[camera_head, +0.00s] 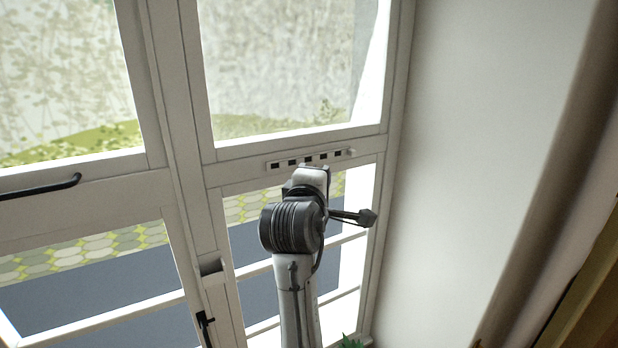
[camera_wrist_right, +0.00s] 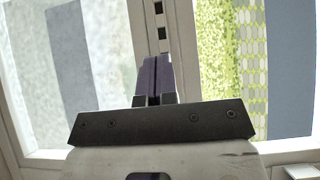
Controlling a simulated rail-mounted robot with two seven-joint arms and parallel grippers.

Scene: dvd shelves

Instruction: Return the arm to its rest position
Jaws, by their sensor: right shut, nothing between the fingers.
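My right arm (camera_head: 294,290) rises from the bottom of the head view in front of a white-framed window. Its dark ribbed joint (camera_head: 288,229) and a white upper part (camera_head: 312,176) show, but I cannot make out the fingertips there. In the right wrist view my right gripper (camera_wrist_right: 156,62) has its two dark fingers together, with nothing between them. They point toward the window. My left arm and gripper are not in view.
The white window frame (camera_head: 181,130) stands behind the arm, with a black handle (camera_head: 40,188) at the left. A strip with black squares (camera_head: 310,159) lies across the frame just above the arm. A plain pale wall (camera_head: 470,150) is at the right. Some green leaves (camera_head: 351,342) show at the bottom.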

